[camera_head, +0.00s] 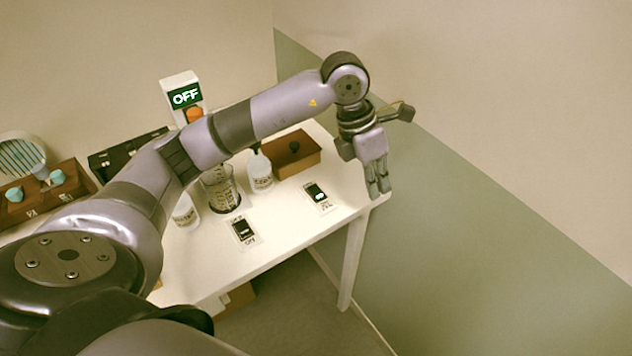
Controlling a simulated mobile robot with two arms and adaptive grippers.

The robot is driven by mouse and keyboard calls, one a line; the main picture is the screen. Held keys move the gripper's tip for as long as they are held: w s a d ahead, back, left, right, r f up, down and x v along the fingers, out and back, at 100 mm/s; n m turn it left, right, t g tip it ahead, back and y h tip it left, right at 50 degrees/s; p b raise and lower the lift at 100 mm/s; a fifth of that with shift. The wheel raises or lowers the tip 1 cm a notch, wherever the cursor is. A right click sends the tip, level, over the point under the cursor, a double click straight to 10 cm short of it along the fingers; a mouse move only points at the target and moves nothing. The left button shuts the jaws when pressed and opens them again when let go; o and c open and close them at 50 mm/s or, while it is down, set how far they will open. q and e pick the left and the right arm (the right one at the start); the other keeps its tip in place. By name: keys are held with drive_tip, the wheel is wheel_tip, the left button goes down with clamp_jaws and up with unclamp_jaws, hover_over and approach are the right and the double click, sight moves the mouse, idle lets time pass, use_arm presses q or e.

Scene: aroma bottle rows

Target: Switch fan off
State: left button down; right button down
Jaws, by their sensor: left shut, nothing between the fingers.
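A round fan (22,158) with a pale slatted face stands at the far left of the table. Two switch plates lie on the white table: one near the front middle (243,231), dark, and one further right (318,196) with a small lit spot. Their labels are too small to read surely, so I cannot tell which belongs to the fan. My left gripper (379,193) points down, shut and empty, at the table's right end, to the right of the lit switch and apart from it. My right gripper is out of view.
A white post with a green "OFF" sign (185,97) and an orange part stands at the back. A glass beaker (221,190), a white bottle (260,172) and a brown box (294,155) stand near my left arm. Floor to the right is clear.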

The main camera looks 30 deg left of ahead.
use_arm(q)
drive_tip(key=a+r+n+y, duration=0.2)
drive_tip(key=a+y, duration=0.3)
drive_tip(key=a, duration=0.8)
drive_tip(key=shift+w+a+r, duration=0.15)
drive_tip(key=shift+w+r, duration=0.3)
drive_tip(key=shift+r, duration=0.2)
drive_tip(key=p, duration=0.3)
approach(315, 189)
drive_tip(key=f, duration=0.7)
drive_tip(key=shift+w+a, duration=0.25)
drive_tip(key=shift+w, duration=0.05)
drive_tip(key=shift+f, duration=0.1)
